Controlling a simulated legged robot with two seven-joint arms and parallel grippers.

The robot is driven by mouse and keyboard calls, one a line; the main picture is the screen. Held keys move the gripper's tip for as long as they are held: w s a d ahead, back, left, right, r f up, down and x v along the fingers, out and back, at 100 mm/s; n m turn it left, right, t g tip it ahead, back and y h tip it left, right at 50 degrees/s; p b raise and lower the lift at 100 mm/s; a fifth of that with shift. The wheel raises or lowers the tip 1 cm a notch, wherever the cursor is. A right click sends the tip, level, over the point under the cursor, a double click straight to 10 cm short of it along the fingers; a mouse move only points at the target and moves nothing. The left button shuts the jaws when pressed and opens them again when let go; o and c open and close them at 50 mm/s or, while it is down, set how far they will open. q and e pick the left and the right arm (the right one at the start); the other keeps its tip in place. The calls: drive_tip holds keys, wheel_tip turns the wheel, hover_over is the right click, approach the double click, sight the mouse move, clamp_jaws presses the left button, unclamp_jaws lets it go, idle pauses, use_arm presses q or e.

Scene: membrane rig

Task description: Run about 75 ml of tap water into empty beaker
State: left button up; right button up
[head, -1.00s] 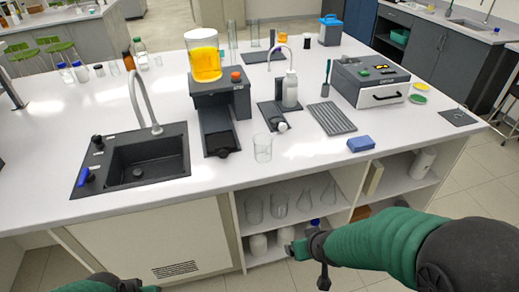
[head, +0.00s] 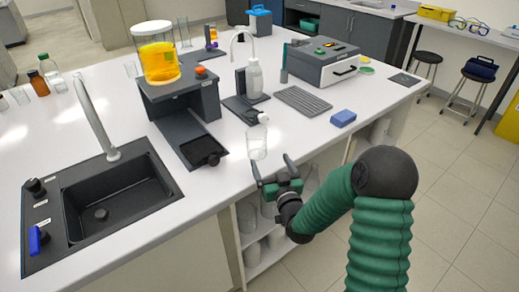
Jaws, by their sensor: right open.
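An empty clear glass beaker (head: 257,144) stands upright on the white bench near its front edge. My right gripper (head: 273,169) is open just in front of and below the beaker, its fingers pointing toward it; I cannot tell whether they touch. The dark sink (head: 120,199) is set into the bench at the left, with a grey curved tap (head: 96,117) behind its basin. A blue lever (head: 38,239) and a black knob (head: 36,187) sit on the sink's left rim. My left gripper is out of view.
A dark stand (head: 180,97) holding a vessel of orange liquid (head: 158,58) is between the sink and beaker. A white bottle (head: 254,79), grey ribbed mat (head: 302,101), blue block (head: 343,118) and grey box-shaped device (head: 322,62) are to the right. Glassware fills shelves below.

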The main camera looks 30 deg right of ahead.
sight(260, 151)
drive_tip(key=w, duration=0.1)
drive_tip(key=w+a+r, duration=0.1)
drive_tip(key=w, duration=0.1)
drive_tip(key=w+a, duration=0.1)
drive_tip(key=w, duration=0.1)
drive_tip(key=shift+w+r, duration=0.15)
drive_tip(key=shift+w, duration=0.1)
drive_tip(key=w+d, duration=0.3)
drive_tip(key=shift+w+f, duration=0.3)
drive_tip(key=shift+w, duration=0.05)
drive_tip(key=shift+w+d+f, duration=0.15)
drive_tip(key=shift+w+d, duration=0.05)
drive_tip(key=shift+d, duration=0.1)
drive_tip(key=shift+s+a+r, duration=0.15)
drive_tip(key=shift+a+r, duration=0.15)
drive_tip(key=shift+a, duration=0.3)
drive_tip(key=c, duration=0.3)
drive_tip(key=shift+a+r, duration=0.1)
drive_tip(key=shift+a, duration=0.15)
drive_tip(key=c, duration=0.5)
drive_tip(key=shift+d, duration=0.25)
drive_tip(key=c, duration=0.5)
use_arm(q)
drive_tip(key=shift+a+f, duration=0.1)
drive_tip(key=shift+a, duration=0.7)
use_arm(e)
drive_tip(key=shift+d+f, duration=0.2)
drive_tip(key=shift+d, duration=0.05)
drive_tip(key=shift+c, duration=1)
